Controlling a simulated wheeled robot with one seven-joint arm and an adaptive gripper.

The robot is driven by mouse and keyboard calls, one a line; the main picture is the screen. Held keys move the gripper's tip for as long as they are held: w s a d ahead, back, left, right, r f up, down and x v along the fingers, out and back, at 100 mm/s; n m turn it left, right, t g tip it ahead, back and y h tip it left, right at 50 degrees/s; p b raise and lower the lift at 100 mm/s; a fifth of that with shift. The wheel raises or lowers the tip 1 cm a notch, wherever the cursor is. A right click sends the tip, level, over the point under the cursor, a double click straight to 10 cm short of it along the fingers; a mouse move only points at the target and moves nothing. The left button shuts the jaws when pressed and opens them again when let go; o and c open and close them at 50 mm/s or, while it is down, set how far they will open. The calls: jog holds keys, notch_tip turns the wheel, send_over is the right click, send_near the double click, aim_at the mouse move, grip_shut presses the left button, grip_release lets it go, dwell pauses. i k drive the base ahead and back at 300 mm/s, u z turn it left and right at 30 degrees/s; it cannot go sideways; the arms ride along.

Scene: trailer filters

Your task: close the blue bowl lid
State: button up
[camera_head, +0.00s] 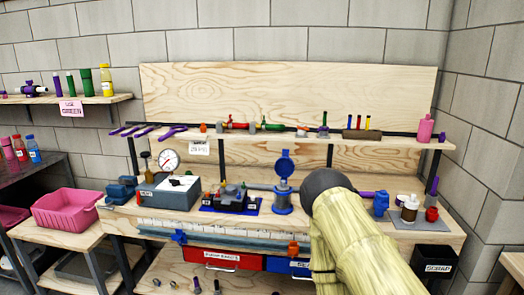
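A blue bowl (282,202) stands upright on the wooden workbench, near the middle of the view. Its round blue lid (285,165) stands raised above it, so the bowl looks open. A thin pipe meets the bowl's side at the left. My arm, in a pale yellow sleeve with a dark round end, reaches up from the bottom right. Its dark end shows just right of the bowl, with a small gap between them in the picture. I see no gripper fingers; they are hidden or out of view.
A gauge (169,159) on a grey box and a dark device on a blue mat stand left of the bowl. A shelf (340,137) with tools runs behind. A pink bin (68,212) sits at left.

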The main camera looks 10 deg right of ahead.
aim_at(284, 166)
jog(key=u, duration=1.55)
jog(key=i, duration=2.75)
jog(key=z, duration=2.9)
